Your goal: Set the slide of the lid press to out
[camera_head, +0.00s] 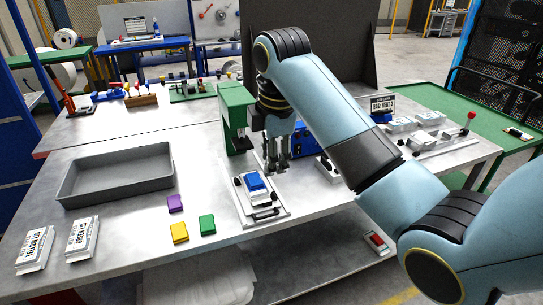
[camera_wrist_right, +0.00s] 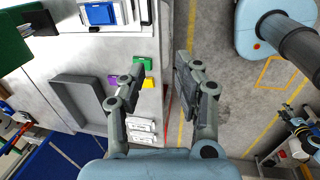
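A green upright press frame (camera_head: 237,117) stands on the steel table near the middle; my right arm hides part of its right side. In front of it lies a pale base plate (camera_head: 240,207) carrying a blue block (camera_head: 255,182) and a dark bar handle (camera_head: 265,213) at its front. I take these as the lid press and its slide, but cannot tell for sure. The blue block also shows in the right wrist view (camera_wrist_right: 100,13). My right gripper (camera_head: 277,166) points down just behind the blue block, apart from it. In the right wrist view its fingers (camera_wrist_right: 158,66) are spread and empty.
A grey tray (camera_head: 118,177) stands at the left. Purple (camera_head: 175,203), yellow (camera_head: 180,233) and green (camera_head: 207,225) blocks lie left of the plate. White labelled packs (camera_head: 83,239) lie at the front left. A red-knobbed lever device (camera_head: 440,138) stands at the right.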

